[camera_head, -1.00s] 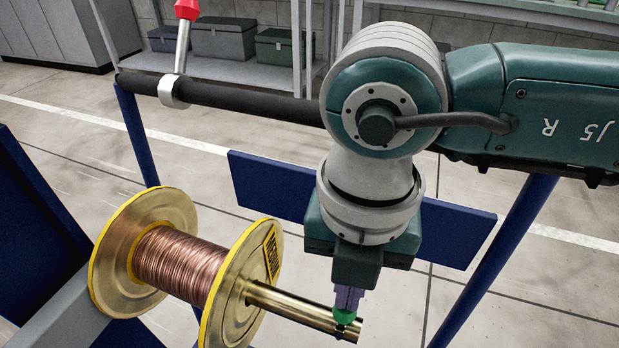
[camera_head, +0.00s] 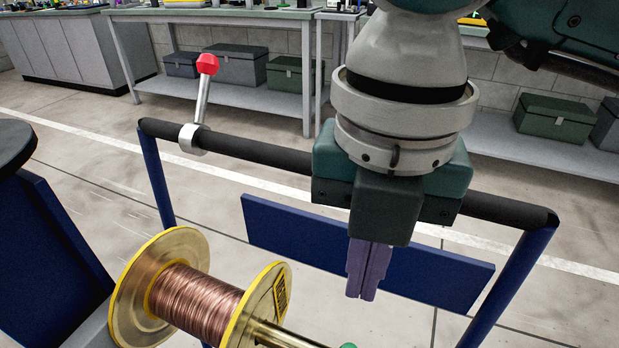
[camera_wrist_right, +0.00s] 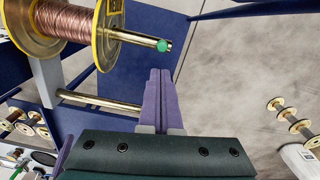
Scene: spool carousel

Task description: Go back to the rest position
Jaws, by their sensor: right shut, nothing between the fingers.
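My right gripper (camera_head: 368,270) hangs in the middle right of the head view, purple fingers pointing down and pressed together with nothing between them. In the right wrist view its fingers (camera_wrist_right: 160,78) point toward the spool rod and are apart from it. The copper wire spool (camera_head: 200,300) with brass flanges sits at the lower left on a brass rod (camera_head: 285,336). A green knob (camera_head: 348,346) on the rod is only just in the head view; it shows fully in the right wrist view (camera_wrist_right: 162,46). My left gripper is not in view.
A blue frame with a black bar (camera_head: 260,152) and a red-knobbed lever (camera_head: 207,65) stands behind the gripper. A blue panel (camera_head: 290,235) hangs below the bar. Benches with storage boxes (camera_head: 240,65) stand at the back. The right wrist view shows more spools (camera_wrist_right: 288,115) at right.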

